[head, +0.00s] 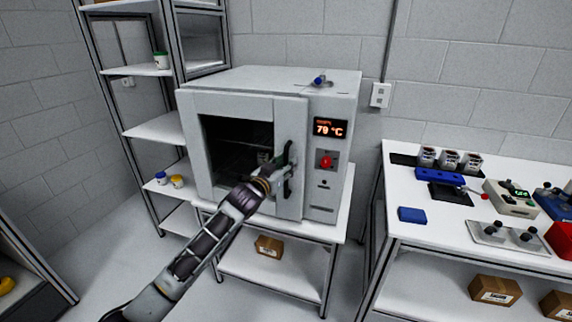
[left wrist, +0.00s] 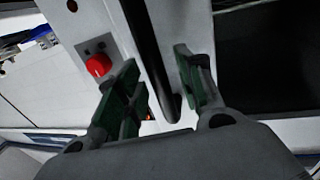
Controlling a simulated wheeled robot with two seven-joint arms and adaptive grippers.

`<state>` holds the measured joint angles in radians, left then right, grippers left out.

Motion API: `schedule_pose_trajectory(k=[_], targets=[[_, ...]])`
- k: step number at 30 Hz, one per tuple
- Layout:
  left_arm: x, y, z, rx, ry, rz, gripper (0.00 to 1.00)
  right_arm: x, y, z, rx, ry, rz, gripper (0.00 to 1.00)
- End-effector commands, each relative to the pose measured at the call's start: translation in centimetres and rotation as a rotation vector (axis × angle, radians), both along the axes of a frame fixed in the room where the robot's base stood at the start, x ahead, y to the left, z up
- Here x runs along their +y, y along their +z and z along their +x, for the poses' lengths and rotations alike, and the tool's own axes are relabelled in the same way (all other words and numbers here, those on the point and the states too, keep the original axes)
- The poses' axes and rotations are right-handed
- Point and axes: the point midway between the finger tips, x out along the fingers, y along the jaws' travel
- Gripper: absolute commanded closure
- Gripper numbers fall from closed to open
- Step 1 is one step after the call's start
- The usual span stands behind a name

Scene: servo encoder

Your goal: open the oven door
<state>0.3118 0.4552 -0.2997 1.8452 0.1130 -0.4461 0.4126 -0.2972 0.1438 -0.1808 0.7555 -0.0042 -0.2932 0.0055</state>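The white oven (head: 335,82) stands on a white stand, and its door (head: 240,98) with a dark window looks shut against the front. The black upright door handle (head: 290,180) is near the door's right edge, partly hidden by my gripper. My left gripper (head: 279,160) is at the handle, reaching in from the lower left. In the left wrist view the black handle bar (left wrist: 152,50) runs between the two green-padded fingers of my left gripper (left wrist: 158,82). The fingers are apart, with the bar between them and small gaps seeming to show. My right gripper is not seen.
A red knob (head: 326,162) and a display reading 79 °C (head: 330,128) are right of the door. A blue-capped item (head: 319,80) lies on the oven top. Shelves (head: 155,128) stand at left; a white table (head: 430,254) with devices is at right.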

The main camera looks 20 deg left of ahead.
Motion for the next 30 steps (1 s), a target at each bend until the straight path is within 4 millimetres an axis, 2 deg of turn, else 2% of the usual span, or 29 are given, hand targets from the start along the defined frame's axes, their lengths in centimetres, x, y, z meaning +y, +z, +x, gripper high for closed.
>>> schedule_pose_trajectory(k=[13, 22, 30], targets=[[-0.09, 0.04, 0.45, -0.001, 0.0, 0.001, 0.63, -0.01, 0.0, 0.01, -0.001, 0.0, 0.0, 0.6], [-0.08, 0.04, 0.44, -0.001, 0.0, 0.0, 1.0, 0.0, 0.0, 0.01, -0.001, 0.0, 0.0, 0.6], [-0.08, 0.04, 0.43, -0.001, 0.0, 0.0, 1.0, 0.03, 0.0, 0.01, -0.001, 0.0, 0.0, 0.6]])
